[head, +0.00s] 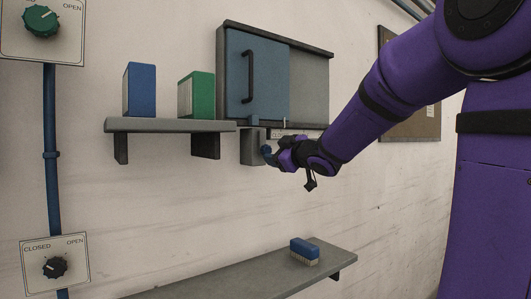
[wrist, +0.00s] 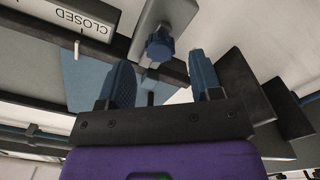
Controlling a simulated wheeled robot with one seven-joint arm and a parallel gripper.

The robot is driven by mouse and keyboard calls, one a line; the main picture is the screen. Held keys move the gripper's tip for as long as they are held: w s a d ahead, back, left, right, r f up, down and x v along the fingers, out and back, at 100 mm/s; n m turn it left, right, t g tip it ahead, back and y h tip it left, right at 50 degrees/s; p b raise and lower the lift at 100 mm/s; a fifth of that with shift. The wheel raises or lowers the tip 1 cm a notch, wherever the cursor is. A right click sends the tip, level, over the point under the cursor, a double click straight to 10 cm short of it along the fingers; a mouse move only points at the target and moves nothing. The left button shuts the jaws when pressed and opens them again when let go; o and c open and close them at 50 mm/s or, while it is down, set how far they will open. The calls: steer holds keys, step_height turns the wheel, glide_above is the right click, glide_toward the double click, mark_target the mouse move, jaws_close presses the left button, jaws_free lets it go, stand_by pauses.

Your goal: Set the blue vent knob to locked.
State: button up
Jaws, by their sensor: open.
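The blue vent knob (wrist: 160,45) sits on a grey block (wrist: 170,15) in the wrist view, ahead of my gripper and roughly in line with the gap between its fingers. My gripper (wrist: 159,62) is open, with one blue finger to each side of that line and nothing held. In the head view my gripper (head: 270,153) is close in front of the grey block (head: 252,147) below the wall cabinet. There the knob cannot be told apart from the blue fingers. The knob's setting cannot be read. A white label (wrist: 85,20) reading CLOSED appears upside down in the wrist view.
A cabinet (head: 310,85) with a blue door (head: 262,85) hangs above the gripper. A shelf (head: 170,125) to its left holds a blue box (head: 140,90) and green box (head: 196,95). Green (head: 41,21) and black (head: 54,267) dials are at far left. A brush (head: 304,251) lies on a lower shelf.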

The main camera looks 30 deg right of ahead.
mark_target(269, 151)
steer(key=shift+w+a, duration=0.1)
steer(key=shift+w, duration=2.7)
